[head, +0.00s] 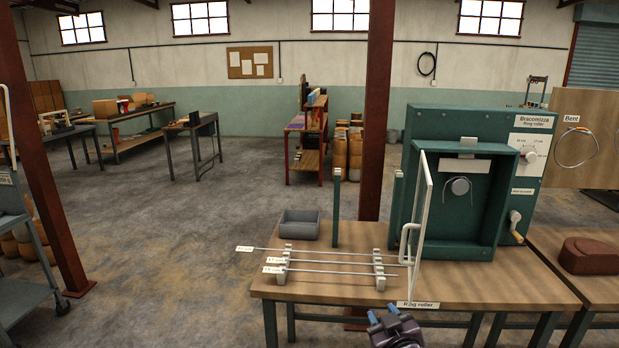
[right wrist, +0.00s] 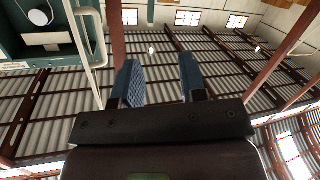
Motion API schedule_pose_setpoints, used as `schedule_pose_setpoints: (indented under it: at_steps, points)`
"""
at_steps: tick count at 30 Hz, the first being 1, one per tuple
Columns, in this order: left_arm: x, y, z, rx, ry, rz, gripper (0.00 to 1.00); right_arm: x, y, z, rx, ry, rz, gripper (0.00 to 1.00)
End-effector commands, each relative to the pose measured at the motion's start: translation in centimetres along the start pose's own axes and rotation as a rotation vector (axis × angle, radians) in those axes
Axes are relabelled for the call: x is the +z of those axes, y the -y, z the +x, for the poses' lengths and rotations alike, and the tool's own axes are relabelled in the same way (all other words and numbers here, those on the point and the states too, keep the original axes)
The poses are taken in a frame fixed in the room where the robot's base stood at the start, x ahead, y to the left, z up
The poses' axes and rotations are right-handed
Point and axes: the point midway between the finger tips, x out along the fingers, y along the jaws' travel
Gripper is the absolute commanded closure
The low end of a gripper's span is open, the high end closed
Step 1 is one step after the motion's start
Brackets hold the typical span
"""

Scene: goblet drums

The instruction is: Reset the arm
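My right gripper (head: 383,313) shows at the bottom of the head view, just in front of the table's front edge. In the right wrist view its two blue-padded fingers (right wrist: 160,82) stand apart with nothing between them, so it is open and empty. The wrist camera looks up towards the roof beams and windows. My left gripper is in neither view.
The wooden table (head: 340,292) holds a green ring roller machine (head: 400,215) with its clear door swung open, rods on a rack (head: 378,270) and a grey bin (head: 299,224). A brown block (head: 592,255) sits on the right table.

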Motion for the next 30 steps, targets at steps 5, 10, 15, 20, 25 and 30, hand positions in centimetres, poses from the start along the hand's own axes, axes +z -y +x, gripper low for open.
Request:
schedule_pose_setpoints:
  at_steps: [5, 10, 15, 20, 25, 30]
  points:
    - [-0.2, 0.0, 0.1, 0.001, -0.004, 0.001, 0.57, 4.5, -1.2, -6.2, 0.008, 0.017, 0.134, 0.61]
    - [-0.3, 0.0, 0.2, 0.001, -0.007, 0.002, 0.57, 8.8, -2.0, -12.0, 0.027, 0.076, 0.198, 0.61]
    - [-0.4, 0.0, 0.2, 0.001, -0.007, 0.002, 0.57, 14.0, -2.3, -18.2, 0.05, 0.187, 0.22, 0.61]
    - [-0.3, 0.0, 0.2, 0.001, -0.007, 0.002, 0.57, 19.0, -1.9, -23.5, 0.064, 0.31, 0.227, 0.61]
    - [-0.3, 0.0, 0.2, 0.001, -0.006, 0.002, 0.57, 21.8, -1.3, -26.9, 0.069, 0.388, 0.234, 0.61]
    - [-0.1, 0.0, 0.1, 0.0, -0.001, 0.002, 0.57, 22.5, -1.1, -27.8, 0.071, 0.407, 0.236, 0.61]
